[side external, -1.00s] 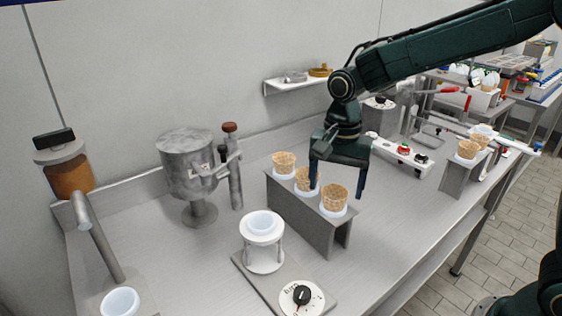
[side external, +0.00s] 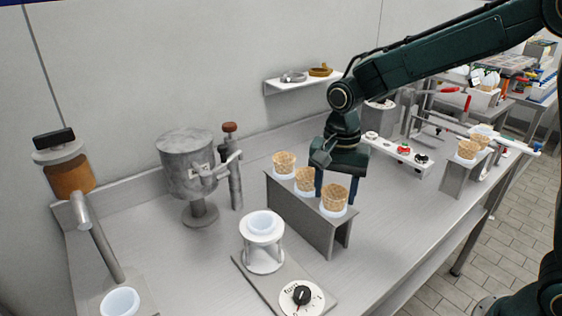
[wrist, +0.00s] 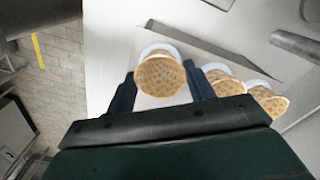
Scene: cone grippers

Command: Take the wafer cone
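Three tan wafer cones stand in a row in white ring holders on a grey metal stand (side external: 296,217): a near one (side external: 334,194), a middle one (side external: 305,181) and a far one (side external: 284,163). A gap shows on each side, and I see no contact. Two more cones (wrist: 229,90) are to the right, outside the fingers.
A second stand (side external: 462,180) with cones is at the right. A white cup holder (side external: 263,243) with a dial base (side external: 302,298) is front left. A grey metal pot (side external: 188,165) stands behind. A panel with knobs (side external: 402,152) is at the back. Counter between is clear.

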